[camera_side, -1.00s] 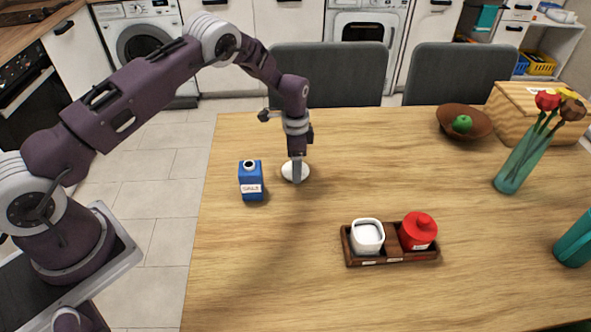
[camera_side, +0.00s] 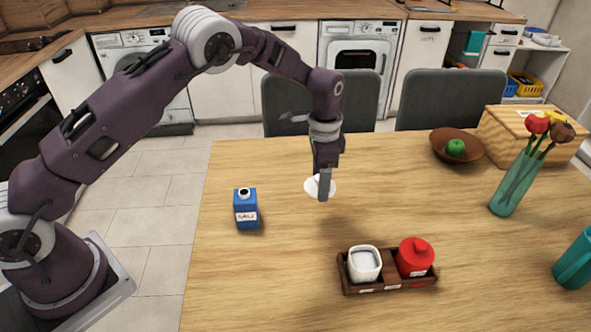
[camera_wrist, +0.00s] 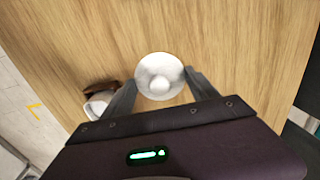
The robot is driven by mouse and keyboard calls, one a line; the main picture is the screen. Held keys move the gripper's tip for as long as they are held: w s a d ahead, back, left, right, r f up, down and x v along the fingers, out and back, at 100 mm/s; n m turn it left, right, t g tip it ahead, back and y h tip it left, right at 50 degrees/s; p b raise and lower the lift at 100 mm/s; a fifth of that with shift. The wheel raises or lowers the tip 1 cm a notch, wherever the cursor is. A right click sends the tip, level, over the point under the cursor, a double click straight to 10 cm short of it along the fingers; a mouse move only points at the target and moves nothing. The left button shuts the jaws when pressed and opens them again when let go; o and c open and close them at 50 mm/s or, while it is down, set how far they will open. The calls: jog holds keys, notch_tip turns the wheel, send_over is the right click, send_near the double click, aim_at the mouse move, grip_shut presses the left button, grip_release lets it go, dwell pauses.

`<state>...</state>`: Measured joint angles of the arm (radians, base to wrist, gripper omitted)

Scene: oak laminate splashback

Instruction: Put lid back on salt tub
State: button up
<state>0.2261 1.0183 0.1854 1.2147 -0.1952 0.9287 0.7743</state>
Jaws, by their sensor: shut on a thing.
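The white round lid (camera_side: 316,186) is held by my gripper (camera_side: 323,195) over the table, left of and behind the tray. In the wrist view the lid (camera_wrist: 159,75), with a round knob on top, sits between the two fingers of my gripper (camera_wrist: 162,88). The open white tub (camera_side: 364,263) with white contents stands upright in the left part of a dark wooden tray (camera_side: 389,269). In the wrist view a white tub (camera_wrist: 97,106) and a brown tray edge show at lower left, partly hidden by my gripper.
A red lidded tub (camera_side: 415,258) stands in the tray's right part. A blue salt carton (camera_side: 246,208) is at left. A brown bowl (camera_side: 459,147) with a green apple, a wooden box (camera_side: 520,133) and a teal vase (camera_side: 510,186) are at right. Table between lid and tray is clear.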

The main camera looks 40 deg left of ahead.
jog(key=s+d+r, duration=0.1)
jog(key=s+d, duration=0.2)
jog(key=d, duration=0.6)
jog(key=s+d+r, duration=0.1)
jog(key=s+d, duration=0.3)
jog(key=d, duration=0.5)
jog(key=shift+w+a+f, duration=0.1)
jog(key=shift+a+f, duration=0.05)
jog(key=shift+f, duration=1.35)
jog(key=shift+w+a+f, duration=0.1)
jog(key=shift+f, duration=1.35)
jog(key=shift+f, duration=0.15)
jog(key=shift+s, duration=0.1)
jog(key=o, duration=1.5)
jog(key=shift+o, duration=0.2)
notch_tip(320, 180, up, 7)
